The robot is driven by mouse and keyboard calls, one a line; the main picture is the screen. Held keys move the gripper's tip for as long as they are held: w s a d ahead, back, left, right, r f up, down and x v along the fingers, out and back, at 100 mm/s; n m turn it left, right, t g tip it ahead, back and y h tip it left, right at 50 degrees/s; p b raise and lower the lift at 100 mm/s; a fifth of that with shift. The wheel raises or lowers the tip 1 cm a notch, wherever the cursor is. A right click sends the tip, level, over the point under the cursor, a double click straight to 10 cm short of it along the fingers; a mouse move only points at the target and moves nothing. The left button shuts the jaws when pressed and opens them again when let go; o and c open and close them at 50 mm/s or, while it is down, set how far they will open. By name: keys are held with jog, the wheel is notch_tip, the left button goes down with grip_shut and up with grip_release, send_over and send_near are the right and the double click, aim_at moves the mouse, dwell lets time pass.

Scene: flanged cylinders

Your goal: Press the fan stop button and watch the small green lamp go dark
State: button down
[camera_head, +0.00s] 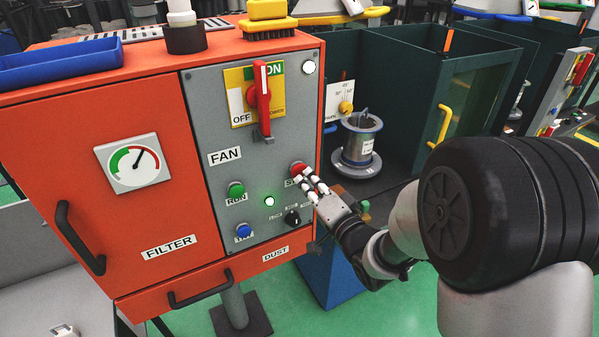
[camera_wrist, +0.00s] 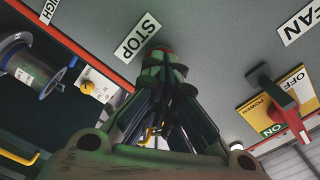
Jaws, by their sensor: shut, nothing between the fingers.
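The red stop button (camera_head: 299,168) is on the grey fan panel (camera_head: 210,110), near its right edge. Its label is partly covered by my fingers in the head view; the STOP label (camera_wrist: 137,37) is clear in the wrist view. My gripper (camera_head: 307,182) is shut and empty, fingertips right at the button. In the wrist view my fingertips (camera_wrist: 164,72) cover most of the button, with a thin red edge showing. I cannot tell whether it is pressed in. The small lamp (camera_head: 269,201) is lit, with a green glow around it.
A green run button (camera_head: 236,190), a blue button (camera_head: 244,231) and a black knob (camera_head: 292,217) are close by on the panel. The red-and-yellow power switch (camera_head: 262,97) sticks out above. A flanged cylinder (camera_head: 358,141) stands in the dark bay to the right.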

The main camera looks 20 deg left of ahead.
jog(key=shift+b+x, duration=0.45)
jog(key=shift+x, duration=0.45)
dwell(1.1)
jog(key=shift+s+d, duration=0.1)
jog(key=shift+d, duration=0.05)
jog(key=shift+b+v, duration=0.45)
jog(key=shift+v, duration=2.2)
